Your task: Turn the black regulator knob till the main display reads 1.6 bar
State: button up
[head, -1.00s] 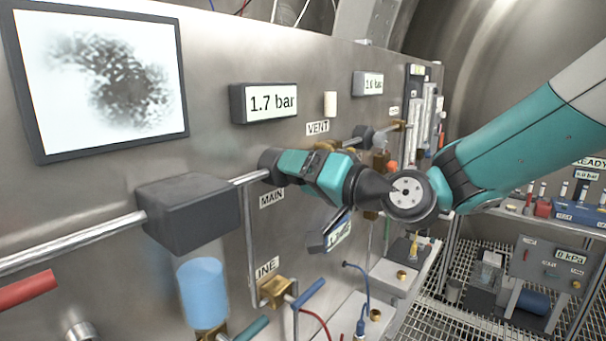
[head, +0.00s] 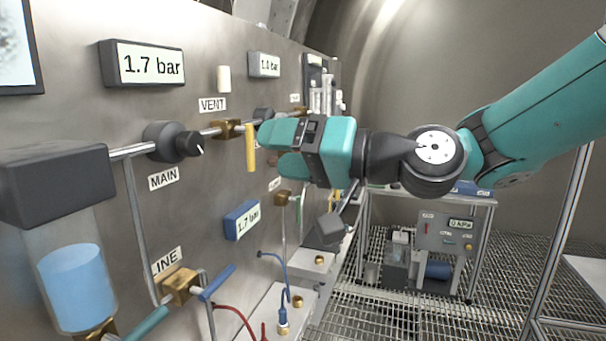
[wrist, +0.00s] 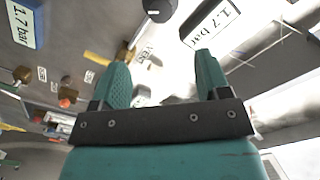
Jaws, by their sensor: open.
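The black regulator knob (head: 190,144) sticks out of its dark round body on the pipe above the MAIN label (head: 163,179). A white mark shows on its face. The main display (head: 150,65) above it reads 1.7 bar. My gripper (head: 272,150) is open and empty, to the right of the knob and apart from it. In the wrist view the gripper's two teal fingers (wrist: 160,72) are spread with nothing between them. There the knob (wrist: 160,9) is at the top edge, beyond the fingertips, and the main display (wrist: 210,18) is beside it.
A yellow lever (head: 250,148) hangs under the VENT label (head: 212,104), close to my fingers. A blue-framed display (head: 242,220) below reads 1.7 bar. A dark box (head: 55,185) with a blue-filled cylinder (head: 75,288) is at left. Grating floor (head: 390,318) lies at lower right.

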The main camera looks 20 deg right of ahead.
jog(key=shift+v, duration=1.3)
jog(key=s+a+f+n+g+h, duration=0.35)
jog(key=s+f+g, duration=0.3)
jog(key=f, duration=0.25)
jog(key=s+d+f+n+g+h, duration=0.2)
jog(key=s+d+f+g+h, duration=0.2)
jog(key=s+f, duration=0.5)
jog(key=shift+s+d+f+h, duration=0.2)
jog(key=shift+s+h, duration=0.6)
jog(key=shift+h, duration=0.45)
jog(key=shift+g, duration=0.25)
